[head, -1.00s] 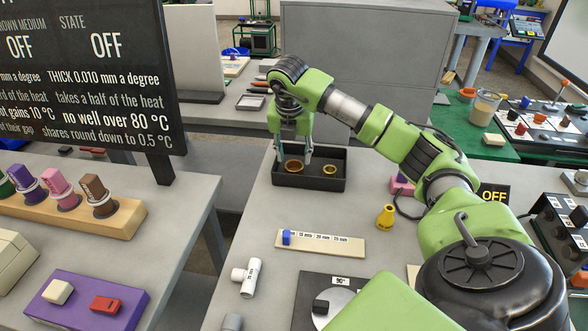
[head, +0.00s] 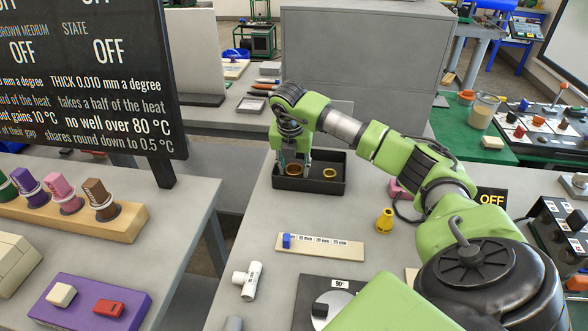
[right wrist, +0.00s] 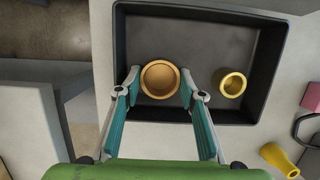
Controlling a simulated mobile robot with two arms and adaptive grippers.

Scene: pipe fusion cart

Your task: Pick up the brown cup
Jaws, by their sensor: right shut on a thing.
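The brown cup (head: 294,170) stands at the left side of a black tray (head: 310,186). The right wrist view shows its round rim and hollow inside from above (right wrist: 160,79). My right gripper (head: 294,165) reaches down into the tray, with one finger on each side of the cup, and is shut on it. The cup is upright, low in the tray; I cannot tell whether it is clear of the floor. A smaller yellow cup (head: 329,173) stands apart to its right, also visible in the right wrist view (right wrist: 232,84). My left gripper is not in view.
The tray walls (right wrist: 117,60) surround both cups. A ruler strip (head: 320,245) and a white pipe tee (head: 248,279) lie nearer. Bare table lies between.

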